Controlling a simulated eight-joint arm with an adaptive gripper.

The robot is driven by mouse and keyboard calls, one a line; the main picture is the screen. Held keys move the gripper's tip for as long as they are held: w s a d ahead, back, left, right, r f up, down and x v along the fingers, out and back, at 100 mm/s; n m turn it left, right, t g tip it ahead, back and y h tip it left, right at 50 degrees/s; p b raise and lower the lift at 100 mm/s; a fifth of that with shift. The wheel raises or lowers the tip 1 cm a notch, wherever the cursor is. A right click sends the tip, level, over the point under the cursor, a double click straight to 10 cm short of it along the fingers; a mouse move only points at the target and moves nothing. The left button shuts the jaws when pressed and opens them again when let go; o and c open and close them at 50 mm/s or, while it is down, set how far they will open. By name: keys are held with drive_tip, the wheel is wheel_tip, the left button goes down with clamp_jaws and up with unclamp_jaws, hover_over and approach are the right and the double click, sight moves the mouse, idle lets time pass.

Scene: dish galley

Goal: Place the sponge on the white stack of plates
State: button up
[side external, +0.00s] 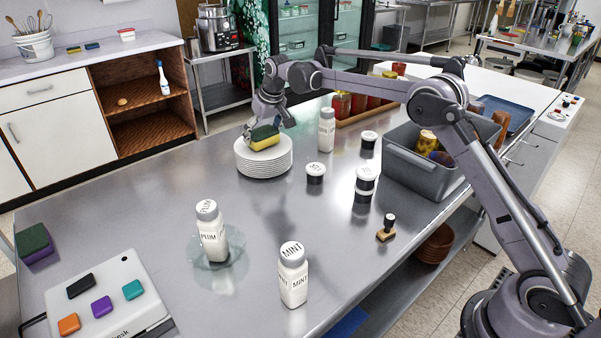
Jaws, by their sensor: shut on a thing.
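A yellow sponge with a dark green top (265,137) is at the white stack of plates (264,164), over its upper face. Whether the sponge touches the top plate or is held just above it, I cannot tell. My gripper (268,124) is at the sponge from above and behind, shut on it. The fingertips are partly hidden and small in this view. The plates stand in a neat pile toward the far left edge of the steel table. Another sponge, green over purple (34,243), lies at the table's near left corner.
A white bottle (326,130) and lidded jars (315,173) stand right of the plates. A grey bin (420,165) holds items farther right. The table left of the plates is clear.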

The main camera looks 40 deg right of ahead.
drive_tip(key=shift+f, duration=0.1)
drive_tip(key=o, duration=0.6)
drive_tip(key=v, duration=1.2)
drive_tip(key=s+r, duration=0.4)
drive_tip(key=s, duration=0.5)
drive_tip(key=s+f+t, duration=0.1)
drive_tip(key=s+f, duration=0.3)
drive_tip(key=s, duration=0.5)
drive_tip(key=s+f, duration=0.4)
drive_tip(key=s, duration=0.5)
drive_tip(key=s+f+t, duration=0.1)
drive_tip(key=s+f, duration=0.2)
drive_tip(key=s, duration=0.7)
drive_tip(key=shift+f+t, duration=0.3)
drive_tip(key=shift+f, duration=0.1)
